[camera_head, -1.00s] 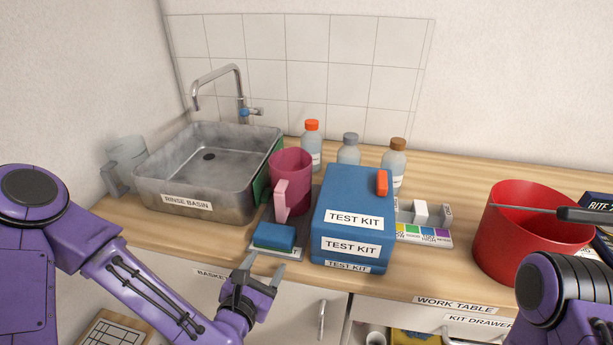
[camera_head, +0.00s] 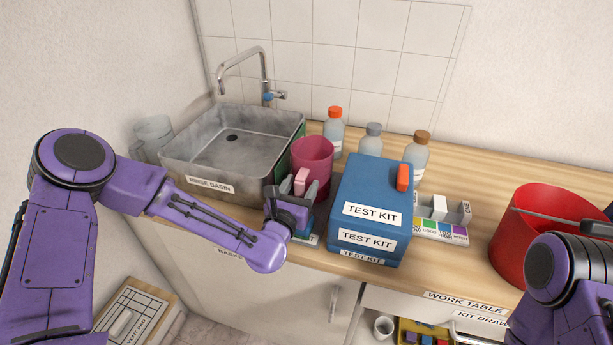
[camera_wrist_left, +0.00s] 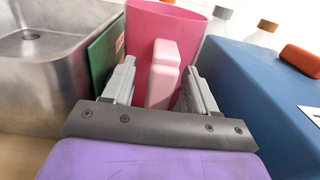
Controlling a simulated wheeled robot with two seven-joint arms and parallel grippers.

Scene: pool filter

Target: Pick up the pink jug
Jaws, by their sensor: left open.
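The pink jug (camera_head: 314,153) stands upright on the work table between the rinse basin and the blue test kit. Its pale pink handle (camera_wrist_left: 162,74) faces my left gripper. My left gripper (camera_head: 299,187) is open at the handle. In the left wrist view, its two fingers (camera_wrist_left: 153,82) stand on either side of the handle, with gaps showing. The gripper hides the jug's lower part in the head view. My right arm shows at the lower right, but its gripper fingers cannot be made out.
The steel rinse basin (camera_head: 215,189) is left of the jug, with a green item (camera_wrist_left: 104,55) against its side. The test kit (camera_head: 366,223) stands close on the right. Several bottles (camera_head: 333,134) stand behind. A red bucket (camera_head: 510,245) is farther right.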

